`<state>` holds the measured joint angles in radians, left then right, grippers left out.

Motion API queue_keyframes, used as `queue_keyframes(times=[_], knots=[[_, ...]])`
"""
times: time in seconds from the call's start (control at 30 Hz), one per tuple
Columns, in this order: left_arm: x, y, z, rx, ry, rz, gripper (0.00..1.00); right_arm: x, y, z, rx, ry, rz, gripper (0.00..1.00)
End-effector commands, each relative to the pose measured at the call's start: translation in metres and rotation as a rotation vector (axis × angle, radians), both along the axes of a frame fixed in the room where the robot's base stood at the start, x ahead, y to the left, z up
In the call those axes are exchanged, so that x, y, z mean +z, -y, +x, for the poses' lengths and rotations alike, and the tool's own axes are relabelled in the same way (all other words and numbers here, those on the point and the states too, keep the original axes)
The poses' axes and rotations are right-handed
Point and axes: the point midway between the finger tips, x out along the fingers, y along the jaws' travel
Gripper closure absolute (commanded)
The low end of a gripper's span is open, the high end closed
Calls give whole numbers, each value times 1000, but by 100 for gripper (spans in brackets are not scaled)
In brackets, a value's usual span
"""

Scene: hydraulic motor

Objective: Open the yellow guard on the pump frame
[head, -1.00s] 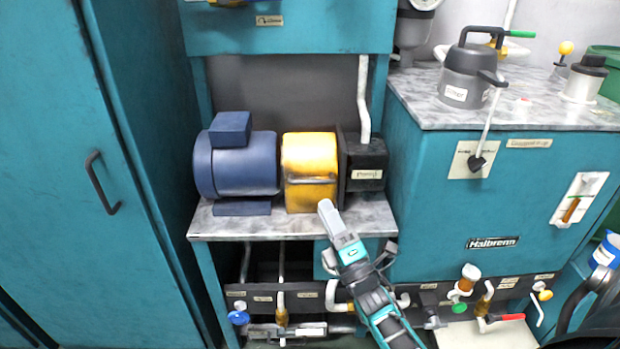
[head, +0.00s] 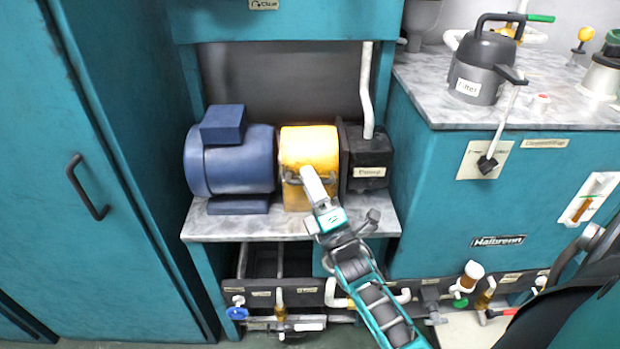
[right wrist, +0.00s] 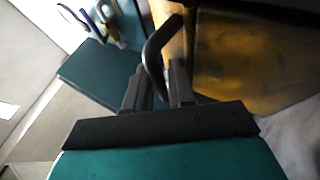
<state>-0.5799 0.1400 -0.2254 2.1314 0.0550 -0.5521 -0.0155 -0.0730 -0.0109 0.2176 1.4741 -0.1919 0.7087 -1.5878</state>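The yellow guard (head: 308,147) sits between the blue motor (head: 235,160) and the black pump (head: 366,165) on the frame's marbled shelf (head: 235,228). It looks closed. A dark bar handle (head: 291,180) crosses its front, partly hidden by my right gripper (head: 312,180). In the right wrist view, the curved handle (right wrist: 154,55) lies between the two fingers of my right gripper (right wrist: 156,88). The fingers stand apart, with a narrow gap showing beside the handle. The worn yellow guard (right wrist: 250,60) fills the right side there. My left gripper is not in view.
A teal cabinet (head: 75,120) stands at the left. A teal tank unit (head: 450,220) with a grey filter can (head: 480,70) stands at the right. Pipes and valves (head: 280,305) run below the shelf. A white pipe (head: 367,95) rises behind the pump.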

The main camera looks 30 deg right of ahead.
Motion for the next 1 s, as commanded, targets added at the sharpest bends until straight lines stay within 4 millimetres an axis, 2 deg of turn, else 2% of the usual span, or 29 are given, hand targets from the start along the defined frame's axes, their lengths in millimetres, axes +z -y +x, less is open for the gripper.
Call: queue_keyframes(times=[0.1, 0.33, 0.8, 1.0], knots=[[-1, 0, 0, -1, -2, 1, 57, 0, 0, 0, 0, 0, 0, 78], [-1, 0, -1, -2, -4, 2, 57, 0, 0, 0, 0, 0, 0, 100], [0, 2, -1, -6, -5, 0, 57, 1, 0, 0, 0, 0, 0, 100], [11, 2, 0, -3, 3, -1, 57, 7, 1, 0, -1, -16, 10, 100]])
